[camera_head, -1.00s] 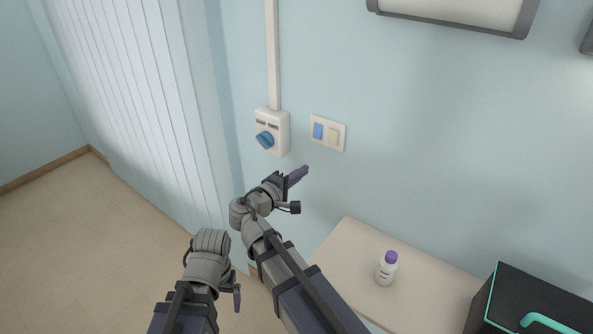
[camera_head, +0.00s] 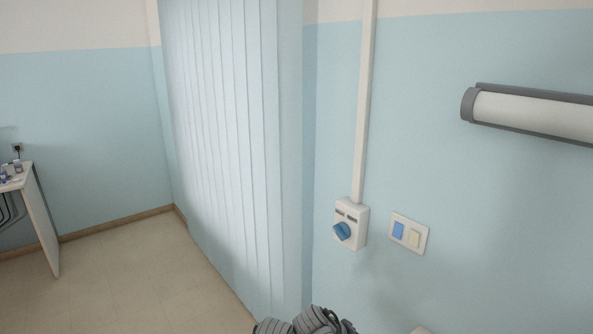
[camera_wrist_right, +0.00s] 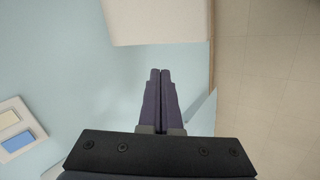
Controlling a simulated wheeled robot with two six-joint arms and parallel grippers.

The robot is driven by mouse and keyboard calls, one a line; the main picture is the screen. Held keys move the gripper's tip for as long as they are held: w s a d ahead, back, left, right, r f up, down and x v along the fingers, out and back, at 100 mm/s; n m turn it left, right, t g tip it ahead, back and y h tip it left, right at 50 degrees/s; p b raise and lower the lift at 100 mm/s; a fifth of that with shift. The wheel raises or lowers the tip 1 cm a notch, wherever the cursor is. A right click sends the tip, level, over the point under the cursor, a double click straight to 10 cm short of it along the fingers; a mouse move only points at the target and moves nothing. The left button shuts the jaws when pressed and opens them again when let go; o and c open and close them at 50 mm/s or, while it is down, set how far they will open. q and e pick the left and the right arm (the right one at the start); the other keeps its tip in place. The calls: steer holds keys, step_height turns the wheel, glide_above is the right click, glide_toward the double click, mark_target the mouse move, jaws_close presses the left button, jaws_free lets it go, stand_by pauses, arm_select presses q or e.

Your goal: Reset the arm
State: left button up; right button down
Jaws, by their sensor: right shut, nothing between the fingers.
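My right gripper (camera_wrist_right: 159,92) is shut and empty in the right wrist view, its two dark fingers side by side and touching nothing I can see. In the head view only grey rounded parts of my arms show at the bottom edge, and no fingers are visible there. My left gripper's fingers are not in view. A wall box with a blue knob (camera_head: 342,231) and a switch plate (camera_head: 409,234) with one blue and one cream rocker are on the blue wall. The switch plate also shows at the left of the right wrist view (camera_wrist_right: 17,132).
White vertical blinds (camera_head: 225,130) hang left of the wall box. A grey-framed lamp (camera_head: 530,113) is on the wall at right. A desk (camera_head: 40,215) stands far left; floor between is clear.

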steer(key=s+a+f+g+y, duration=0.4)
steer(key=s+a+y, duration=0.1)
steer(key=s+a, duration=0.4)
steer(key=shift+s+a+f+m+y, duration=0.3)
steer(key=shift+s+a+f, duration=0.05)
steer(key=shift+s+f, duration=0.1)
